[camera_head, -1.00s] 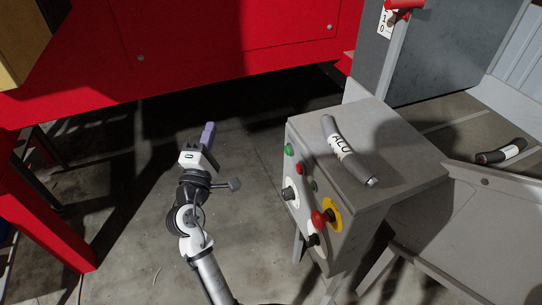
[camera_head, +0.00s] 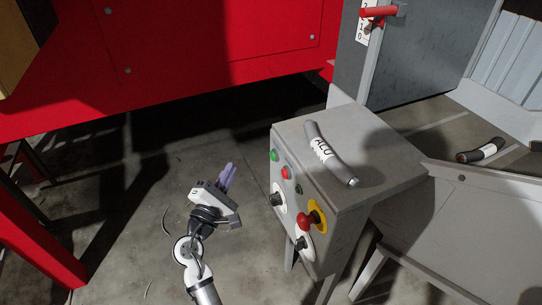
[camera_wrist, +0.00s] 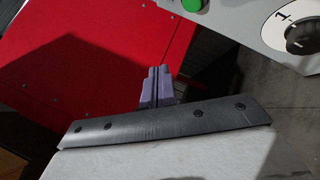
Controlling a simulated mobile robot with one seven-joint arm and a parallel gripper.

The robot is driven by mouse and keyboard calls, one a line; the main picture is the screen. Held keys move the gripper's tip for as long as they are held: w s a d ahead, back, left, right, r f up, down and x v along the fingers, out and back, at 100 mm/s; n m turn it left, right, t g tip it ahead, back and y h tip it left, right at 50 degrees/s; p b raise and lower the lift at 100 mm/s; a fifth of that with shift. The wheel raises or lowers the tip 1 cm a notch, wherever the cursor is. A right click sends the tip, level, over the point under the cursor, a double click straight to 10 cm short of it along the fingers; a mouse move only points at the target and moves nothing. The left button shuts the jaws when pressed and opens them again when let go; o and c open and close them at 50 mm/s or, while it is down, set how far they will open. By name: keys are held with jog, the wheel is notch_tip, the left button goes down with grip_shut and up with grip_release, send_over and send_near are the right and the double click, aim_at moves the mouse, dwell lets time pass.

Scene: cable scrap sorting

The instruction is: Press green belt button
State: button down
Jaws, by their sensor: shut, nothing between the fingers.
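A grey control box (camera_head: 345,205) stands right of my gripper. Its left-facing panel has a green button (camera_head: 274,155) at the top left and a smaller green one (camera_head: 299,189) lower down. I cannot read which is the belt button. My gripper (camera_head: 228,173) is shut and empty, in front of the panel and apart from it. In the wrist view its purple fingers (camera_wrist: 157,76) are together, and a green button (camera_wrist: 192,5) shows at the top edge, partly cut off, right of and above the fingertips.
The panel also has a red button (camera_head: 285,173), a red emergency knob on yellow (camera_head: 305,221) and black rotary knobs (camera_head: 277,199). A grey cable piece marked ALU (camera_head: 325,150) lies on top of the box. A red machine (camera_head: 180,50) stands behind. Another cable piece (camera_head: 482,151) lies at right.

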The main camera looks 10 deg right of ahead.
aim_at(273, 156)
jog(key=w+d+p, duration=0.1)
jog(key=w+d, duration=0.1)
jog(key=d, duration=0.5)
jog(key=shift+w+d, duration=0.25)
jog(key=shift+d, duration=0.15)
jog(key=shift+d, duration=0.1)
dwell(1.6)
jog(key=shift+w+d, duration=0.1)
jog(key=shift+d, duration=0.2)
